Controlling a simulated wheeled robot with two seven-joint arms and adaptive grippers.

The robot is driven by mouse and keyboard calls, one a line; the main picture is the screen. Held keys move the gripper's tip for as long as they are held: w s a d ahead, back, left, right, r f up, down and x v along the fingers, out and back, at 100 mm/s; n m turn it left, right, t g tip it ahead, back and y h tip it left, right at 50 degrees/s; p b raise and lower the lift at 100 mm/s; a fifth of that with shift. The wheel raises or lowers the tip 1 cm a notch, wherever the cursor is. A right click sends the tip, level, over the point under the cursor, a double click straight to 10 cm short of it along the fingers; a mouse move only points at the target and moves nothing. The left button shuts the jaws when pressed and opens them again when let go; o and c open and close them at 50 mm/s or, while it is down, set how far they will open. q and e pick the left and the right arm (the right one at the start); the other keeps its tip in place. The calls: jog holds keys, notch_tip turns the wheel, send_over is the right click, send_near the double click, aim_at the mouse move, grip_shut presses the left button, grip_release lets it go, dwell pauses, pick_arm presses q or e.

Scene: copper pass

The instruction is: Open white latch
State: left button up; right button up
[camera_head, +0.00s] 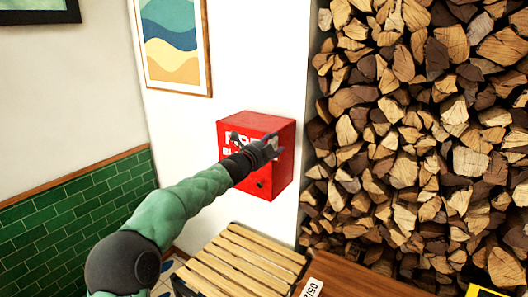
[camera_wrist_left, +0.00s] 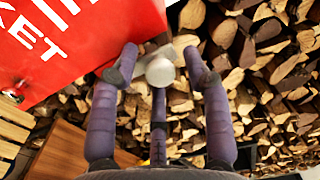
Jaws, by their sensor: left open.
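A red box (camera_head: 275,178) with white lettering is mounted on the white wall, and its red face (camera_wrist_left: 75,45) fills the upper left of the left wrist view. A pale rounded piece (camera_wrist_left: 160,72), which looks like the white latch, shows beside the box edge in the wrist view. My left gripper (camera_head: 270,146) is at the box's right part in the head view. In the wrist view its open fingers (camera_wrist_left: 160,58) stand on either side of the pale piece; I cannot tell whether they touch it. In the head view the gripper hides the latch area.
A large stack of split logs (camera_head: 420,140) stands right of the box. A slatted wooden bench (camera_head: 245,262) and a brown wooden surface (camera_head: 350,280) lie below. A framed picture (camera_head: 175,45) hangs on the wall. Green tiles (camera_head: 75,205) cover the lower left wall.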

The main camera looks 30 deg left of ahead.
pick_arm(q)
jog(key=s, duration=1.1)
jog(key=shift+s+a, duration=0.2)
jog(key=shift+a, duration=0.2)
